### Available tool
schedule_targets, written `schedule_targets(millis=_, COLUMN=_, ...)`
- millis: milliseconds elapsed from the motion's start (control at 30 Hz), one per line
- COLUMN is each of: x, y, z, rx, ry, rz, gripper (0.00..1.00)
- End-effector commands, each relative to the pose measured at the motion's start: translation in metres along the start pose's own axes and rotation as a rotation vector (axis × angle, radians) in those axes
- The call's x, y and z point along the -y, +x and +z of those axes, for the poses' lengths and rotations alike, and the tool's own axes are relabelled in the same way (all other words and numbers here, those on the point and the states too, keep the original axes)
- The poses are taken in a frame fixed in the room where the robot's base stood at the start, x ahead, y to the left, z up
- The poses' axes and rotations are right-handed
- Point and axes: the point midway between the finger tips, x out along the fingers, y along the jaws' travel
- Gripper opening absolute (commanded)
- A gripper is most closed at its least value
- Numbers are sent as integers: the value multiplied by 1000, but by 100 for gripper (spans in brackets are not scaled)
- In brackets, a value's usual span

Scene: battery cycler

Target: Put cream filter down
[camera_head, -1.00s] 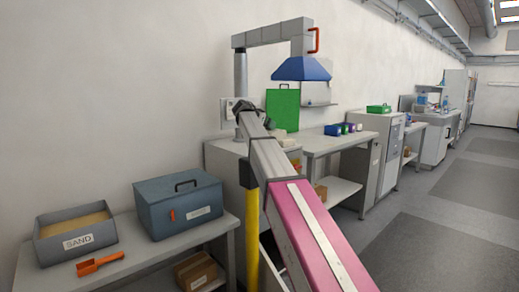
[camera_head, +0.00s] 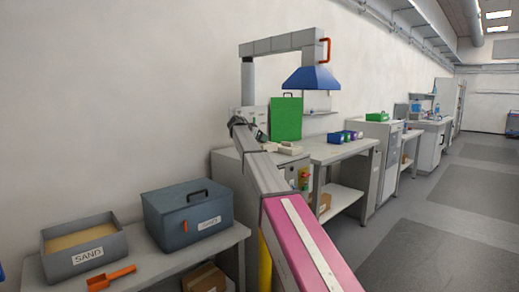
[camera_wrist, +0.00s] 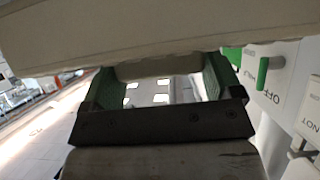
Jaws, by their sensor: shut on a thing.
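The cream filter (camera_wrist: 150,32) fills the top of the wrist view as a broad, pale slab. My gripper (camera_wrist: 160,75) has a green finger at each side, reaching up to the filter's lower edge, and is shut on it. The filter's far side and what lies under it are hidden. In the head view my arm reaches toward the grey cabinet below the blue hood, and my gripper cannot be made out clearly behind it. Small cream pieces (camera_head: 288,148) show on the cabinet top beside the arm; I cannot tell whether one is the held filter.
A white panel (camera_wrist: 285,92) with a green handle (camera_wrist: 262,73) and an OFF label is close at right in the wrist view. A sand box (camera_head: 85,248) and blue-grey case (camera_head: 188,212) occupy the left bench.

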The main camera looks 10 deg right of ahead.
Motion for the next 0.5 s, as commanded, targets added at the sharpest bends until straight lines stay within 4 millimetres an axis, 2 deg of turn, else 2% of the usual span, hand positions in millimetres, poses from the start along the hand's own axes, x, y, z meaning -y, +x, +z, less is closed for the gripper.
schedule_targets(millis=33, x=10, y=12, z=1, rx=0, ry=-2, rz=0, gripper=53)
schedule_targets(millis=133, x=19, y=26, z=3, rx=-1, ry=-1, rz=0, gripper=53)
schedule_targets(millis=300, x=21, y=34, z=9, rx=-1, ry=-1, rz=0, gripper=53)
schedule_targets(millis=500, x=20, y=46, z=32, rx=0, ry=-1, rz=-1, gripper=53)
